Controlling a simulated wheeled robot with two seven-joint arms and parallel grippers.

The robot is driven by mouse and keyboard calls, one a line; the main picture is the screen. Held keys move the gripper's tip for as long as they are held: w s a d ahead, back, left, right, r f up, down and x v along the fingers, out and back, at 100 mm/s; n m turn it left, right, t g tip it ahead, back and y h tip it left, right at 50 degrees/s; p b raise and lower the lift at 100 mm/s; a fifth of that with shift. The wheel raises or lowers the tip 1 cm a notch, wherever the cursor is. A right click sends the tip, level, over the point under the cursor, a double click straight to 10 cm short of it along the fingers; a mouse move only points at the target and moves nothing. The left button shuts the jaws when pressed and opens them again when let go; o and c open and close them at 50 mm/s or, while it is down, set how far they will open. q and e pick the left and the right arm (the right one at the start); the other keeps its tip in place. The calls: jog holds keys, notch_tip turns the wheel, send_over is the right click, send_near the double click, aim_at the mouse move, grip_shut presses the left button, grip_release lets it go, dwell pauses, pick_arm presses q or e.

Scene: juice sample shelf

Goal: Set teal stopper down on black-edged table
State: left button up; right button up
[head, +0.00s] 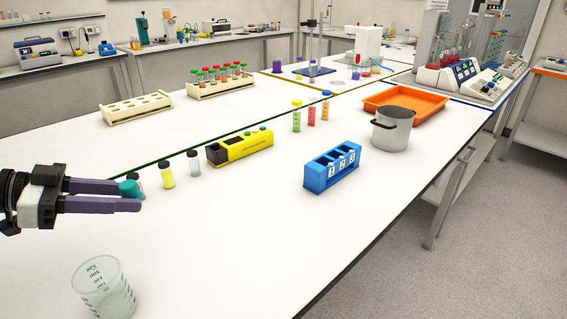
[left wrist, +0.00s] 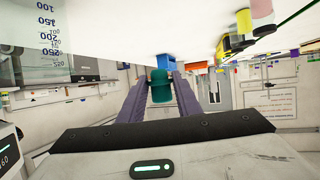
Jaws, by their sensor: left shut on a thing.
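My left gripper (head: 135,196) is at the left of the head view, shut on the teal stopper (head: 130,190), which sits between its purple fingers. In the left wrist view the teal stopper (left wrist: 161,88) shows between the fingertips. The stopper appears to be held above the white, black-edged table (head: 230,240); the exact gap cannot be told. My right gripper is in neither view.
A glass beaker (head: 103,290) stands at the front left. A blue numbered rack (head: 331,170), a pot (head: 392,130) and an orange tray (head: 375,96) stand farther right. The front middle is clear.

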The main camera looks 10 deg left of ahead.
aim_at(141, 246)
pick_arm(q)
jog(key=shift+w+f, duration=0.1)
jog(key=shift+f, duration=0.05)
jog(key=shift+s+f, duration=0.15)
jog(key=shift+s, duration=0.05)
notch_tip(141, 246, down, 4)
jog(key=shift+r, duration=0.1)
notch_tip(141, 246, down, 6)
jog(key=shift+r+p, duration=0.1)
jog(key=shift+p, duration=0.3)
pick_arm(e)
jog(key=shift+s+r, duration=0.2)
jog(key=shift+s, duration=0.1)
pick_arm(q)
jog(key=shift+f, duration=0.2)
jog(key=o, duration=1)
jog(key=shift+r, duration=0.1)
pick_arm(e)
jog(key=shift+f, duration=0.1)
